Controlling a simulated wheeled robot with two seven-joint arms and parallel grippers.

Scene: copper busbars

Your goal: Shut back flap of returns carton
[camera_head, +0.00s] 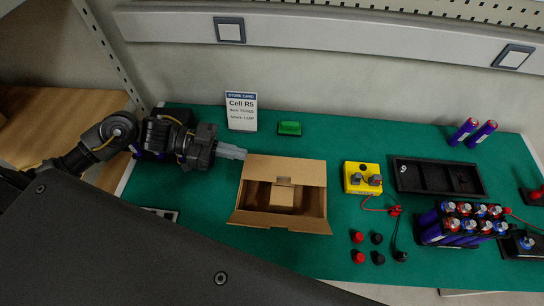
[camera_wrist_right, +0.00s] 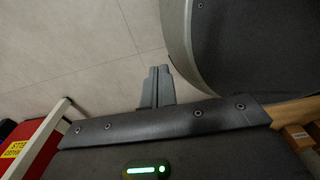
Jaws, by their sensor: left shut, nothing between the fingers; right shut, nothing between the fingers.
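The returns carton (camera_head: 319,203) is a brown cardboard box on the green mat, open at the top. Its back flap (camera_head: 290,169) shows as a wide panel along the far side; its exact angle is hard to tell. The front flap (camera_head: 278,222) is folded outward towards me. A small brown box (camera_head: 283,195) sits inside the carton. My left gripper (camera_head: 243,153) is shut and empty, its fingertips by the carton's back left corner; I cannot tell if they touch. My right gripper (camera_wrist_right: 157,84) is shut and empty above the floor in the right wrist view.
A yellow box with terminals (camera_head: 362,178) and a black tray (camera_head: 437,178) stand right of the carton. A blue battery pack (camera_head: 463,223) and small red and black caps are nearer. A green block (camera_head: 290,128) and a sign card (camera_head: 241,111) stand behind.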

